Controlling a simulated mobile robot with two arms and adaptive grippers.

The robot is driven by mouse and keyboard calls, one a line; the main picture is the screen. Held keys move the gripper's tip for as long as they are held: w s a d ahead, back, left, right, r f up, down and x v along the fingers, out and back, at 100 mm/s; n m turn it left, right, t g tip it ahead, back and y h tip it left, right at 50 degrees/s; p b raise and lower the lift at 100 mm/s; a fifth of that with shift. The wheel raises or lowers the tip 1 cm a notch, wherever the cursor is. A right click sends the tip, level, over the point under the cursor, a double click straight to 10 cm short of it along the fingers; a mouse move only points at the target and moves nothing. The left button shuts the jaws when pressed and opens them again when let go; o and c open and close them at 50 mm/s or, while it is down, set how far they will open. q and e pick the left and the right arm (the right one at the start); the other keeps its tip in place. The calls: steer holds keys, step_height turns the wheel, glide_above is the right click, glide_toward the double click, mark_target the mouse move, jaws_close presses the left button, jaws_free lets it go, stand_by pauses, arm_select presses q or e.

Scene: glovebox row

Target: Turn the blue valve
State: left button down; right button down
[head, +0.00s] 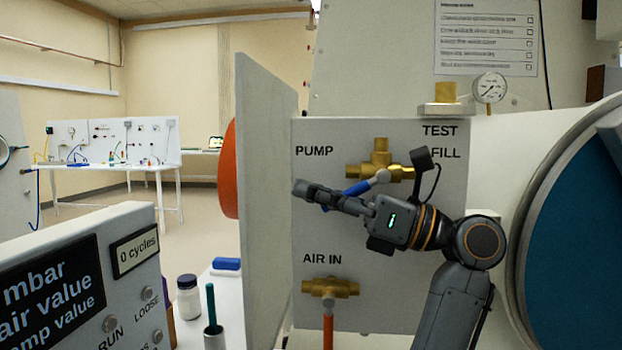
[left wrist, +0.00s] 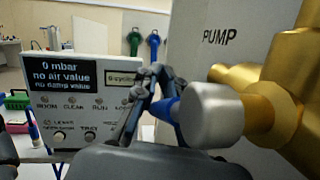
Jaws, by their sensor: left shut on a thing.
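The blue valve is a brass valve body (head: 380,160) under the PUMP label on a grey panel, with a blue lever (head: 357,188) slanting down to the left from a grey hub. My left gripper (head: 318,194) reaches across the panel from the right and is shut on the lever's outer part. In the left wrist view the brass body (left wrist: 245,100) and grey hub (left wrist: 210,115) are close on the right. The blue lever (left wrist: 168,108) runs in between the fingers (left wrist: 150,95), which hide its end. My right gripper is not in view.
A pressure gauge (head: 489,88) is at upper right. A white board (head: 255,200) edges the panel on the left. A display console (head: 90,275) stands at lower left.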

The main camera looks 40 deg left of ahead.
arm_select(q)
steer(key=shift+w+d+f+h, duration=0.1)
steer(key=shift+f+h, duration=0.4)
steer(key=shift+h, duration=0.1)
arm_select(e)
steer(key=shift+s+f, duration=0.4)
arm_select(q)
steer(key=c, duration=1.5)
jaws_free()
steer(key=shift+o, duration=0.2)
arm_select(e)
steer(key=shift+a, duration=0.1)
